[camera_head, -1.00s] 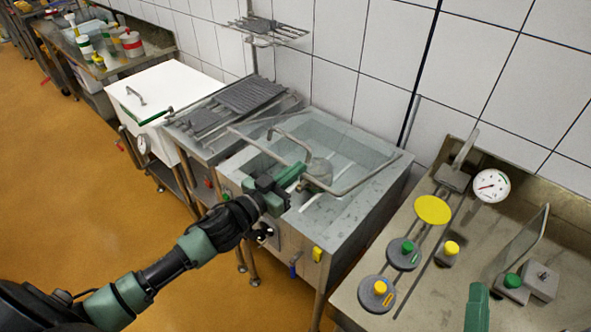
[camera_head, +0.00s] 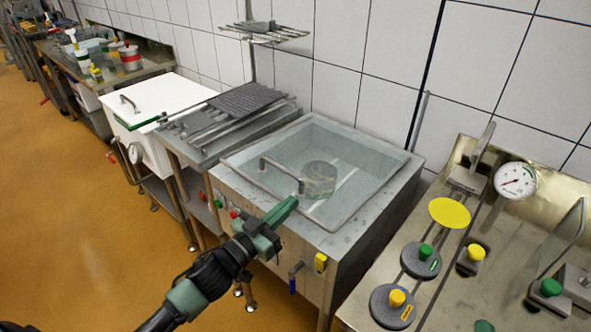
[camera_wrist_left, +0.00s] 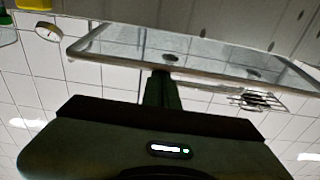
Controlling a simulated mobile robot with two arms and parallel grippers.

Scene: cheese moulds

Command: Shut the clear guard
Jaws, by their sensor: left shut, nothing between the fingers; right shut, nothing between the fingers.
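The clear guard (camera_head: 250,183) is a see-through panel in a metal frame with a bar handle (camera_head: 281,168). In the head view it lies down over the steel basin (camera_head: 345,240), its frame close along the rim; I cannot tell whether it is fully seated. A round grey-green piece (camera_head: 320,178) shows through it. My left gripper (camera_head: 294,203) is shut and empty, its tip by the guard's front edge, near the handle; contact is unclear. The guard's framed panel (camera_wrist_left: 190,50) also shows in the left wrist view.
Right of the basin is a steel bench with a gauge (camera_head: 515,181), a yellow disc (camera_head: 453,213) and several knobbed weights. Left are a ribbed drain table (camera_head: 245,100) and a white lidded vat (camera_head: 165,95). A wall rack (camera_head: 265,31) hangs behind. The floor in front is open.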

